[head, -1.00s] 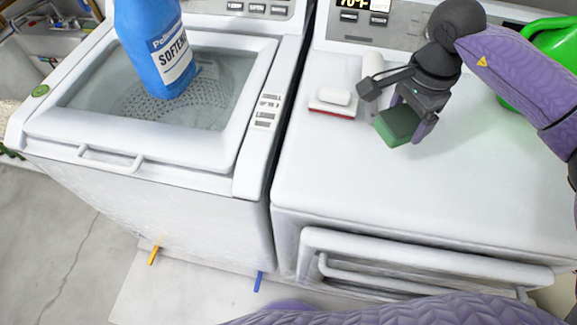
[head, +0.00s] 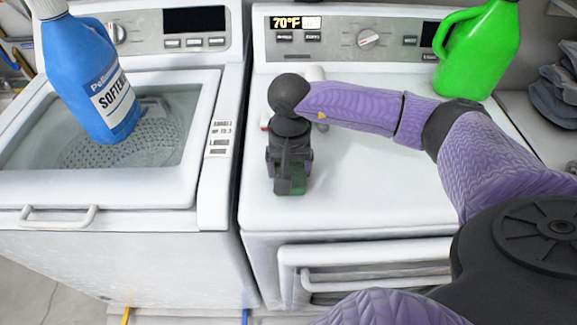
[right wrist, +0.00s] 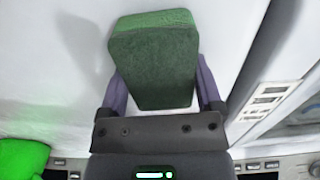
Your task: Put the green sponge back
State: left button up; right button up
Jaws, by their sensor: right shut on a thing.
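The green sponge (right wrist: 153,65) is between the fingers of my right gripper (right wrist: 157,85), which is shut on it in the right wrist view. In the head view my right gripper (head: 290,184) points down over the front left part of the right machine's white top (head: 370,185). Only a small green part of the sponge (head: 292,188) shows there, behind the fingers. I cannot tell whether the sponge touches the top. My left gripper is not in view.
A blue softener bottle (head: 88,75) stands on the left washer's lid (head: 105,186). A green jug (head: 478,48) stands at the back right of the right machine. Dark folded cloths (head: 557,90) lie at the far right.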

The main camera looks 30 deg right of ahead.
jog(key=o, duration=0.9)
jog(key=shift+r, duration=0.4)
notch_tip(320, 180, up, 11)
jog(key=shift+r+p, duration=0.2)
jog(key=shift+p, duration=0.65)
